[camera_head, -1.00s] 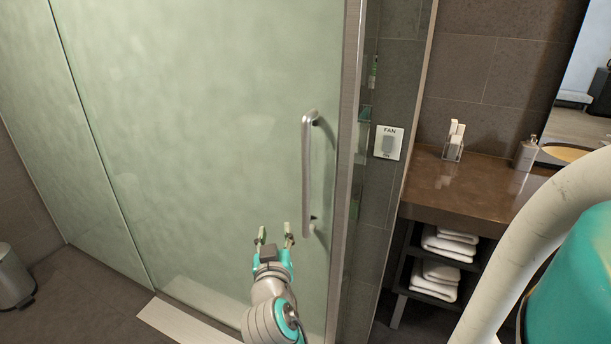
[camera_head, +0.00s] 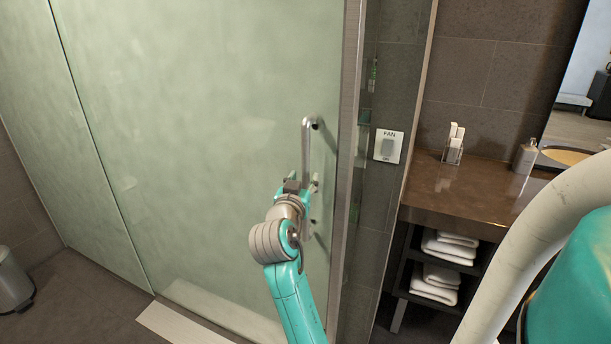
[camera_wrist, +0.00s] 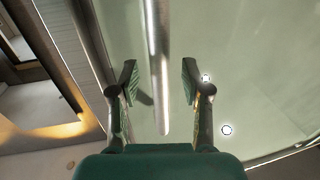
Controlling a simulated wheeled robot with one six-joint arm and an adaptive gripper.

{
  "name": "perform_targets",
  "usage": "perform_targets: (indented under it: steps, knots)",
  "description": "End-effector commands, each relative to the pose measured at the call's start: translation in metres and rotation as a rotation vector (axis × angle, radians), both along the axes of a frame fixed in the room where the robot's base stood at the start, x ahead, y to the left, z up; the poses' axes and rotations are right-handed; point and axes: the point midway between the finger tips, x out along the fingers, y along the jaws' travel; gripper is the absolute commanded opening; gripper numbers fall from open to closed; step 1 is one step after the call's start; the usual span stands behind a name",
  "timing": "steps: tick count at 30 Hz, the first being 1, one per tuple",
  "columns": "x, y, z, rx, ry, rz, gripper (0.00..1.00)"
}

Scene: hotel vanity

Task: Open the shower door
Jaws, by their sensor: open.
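The shower door (camera_head: 210,130) is a large pane of frosted greenish glass and looks closed. Its handle (camera_head: 306,145) is a vertical metal bar near the door's right edge. My gripper (camera_head: 305,182) is at the lower half of the handle, partly hidden behind my own wrist in the head view. In the wrist view the handle (camera_wrist: 156,60) runs down between the two open fingers of my gripper (camera_wrist: 160,82), with a gap on both sides. I cannot tell if any finger touches it.
A metal frame post (camera_head: 347,150) stands right of the door, then a fan switch (camera_head: 388,146). A brown counter (camera_head: 465,192) with a soap dispenser (camera_head: 526,155) and folded towels (camera_head: 440,272) below is at right. A bin (camera_head: 12,280) stands at far left.

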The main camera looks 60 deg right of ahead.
Motion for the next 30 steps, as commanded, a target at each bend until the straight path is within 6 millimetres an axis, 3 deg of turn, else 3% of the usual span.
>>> perform_targets:
  steps: [6,17,18,24,30]
  knots:
    - [0.006,-0.023,0.0,0.0,0.0,-0.001,0.47]
    - [0.008,-0.028,0.0,0.0,0.001,0.001,0.47]
    - [0.008,-0.028,0.0,0.0,0.0,0.001,0.45]
    - [0.008,-0.028,0.0,0.0,0.0,0.001,0.0]
    - [0.008,-0.028,0.0,0.0,0.0,0.001,0.0]
